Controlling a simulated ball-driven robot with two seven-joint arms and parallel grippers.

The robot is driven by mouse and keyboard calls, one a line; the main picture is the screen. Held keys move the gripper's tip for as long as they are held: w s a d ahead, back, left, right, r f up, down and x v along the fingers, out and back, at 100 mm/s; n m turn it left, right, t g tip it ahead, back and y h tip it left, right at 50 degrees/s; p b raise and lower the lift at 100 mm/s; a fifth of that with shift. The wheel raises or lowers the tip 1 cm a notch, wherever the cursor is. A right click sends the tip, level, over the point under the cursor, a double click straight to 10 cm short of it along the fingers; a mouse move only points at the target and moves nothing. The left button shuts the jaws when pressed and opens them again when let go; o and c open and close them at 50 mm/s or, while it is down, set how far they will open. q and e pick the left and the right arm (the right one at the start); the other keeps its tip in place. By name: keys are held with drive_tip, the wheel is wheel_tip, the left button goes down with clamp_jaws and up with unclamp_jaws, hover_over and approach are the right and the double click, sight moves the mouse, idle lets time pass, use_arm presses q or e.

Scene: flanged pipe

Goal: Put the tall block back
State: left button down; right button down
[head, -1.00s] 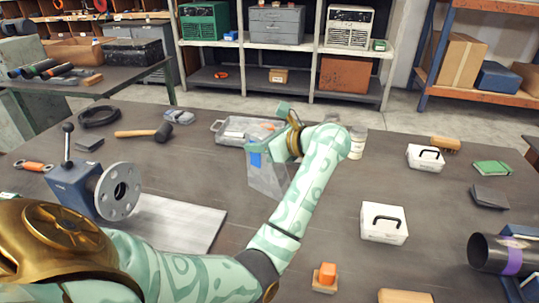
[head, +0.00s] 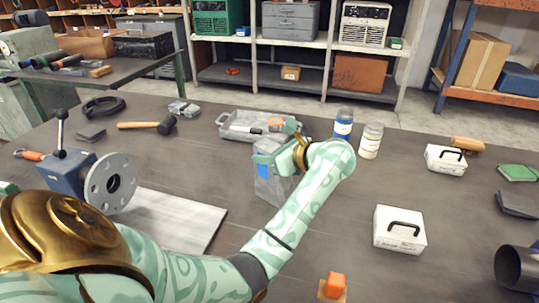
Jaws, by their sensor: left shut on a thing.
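The tall block (head: 276,187) is a grey upright piece near the middle of the table in the head view. A blue patch shows at its upper left. My left gripper (head: 276,152) is shut on its upper part, and the hand hides the block's top and part of its right side. I cannot tell whether its foot touches the table. The flanged pipe's round grey flange (head: 111,183) stands at the left beside a blue vise-like body (head: 68,178). My right gripper is not in view.
A grey tray (head: 228,129) with tools lies behind the block. Two jars, one blue-labelled (head: 343,124) and one pale (head: 371,141), stand right of it. A white case (head: 400,229) and a dark pipe (head: 518,268) are at the right. A pale plate (head: 170,222) lies left of the block.

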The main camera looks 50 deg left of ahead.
use_arm(q)
drive_tip(key=c, duration=1.1)
unclamp_jaws()
drive_tip(key=shift+f, duration=0.15)
drive_tip(key=shift+c, duration=0.2)
drive_tip(key=o, duration=0.3)
drive_tip(key=shift+d+r, duration=0.2)
drive_tip(key=shift+r, duration=0.05)
drive_tip(key=p+v, duration=0.1)
drive_tip(key=v, duration=1)
drive_tip(key=shift+d+r, duration=0.15)
drive_tip(key=shift+d, duration=0.15)
drive_tip(key=shift+w, duration=0.1)
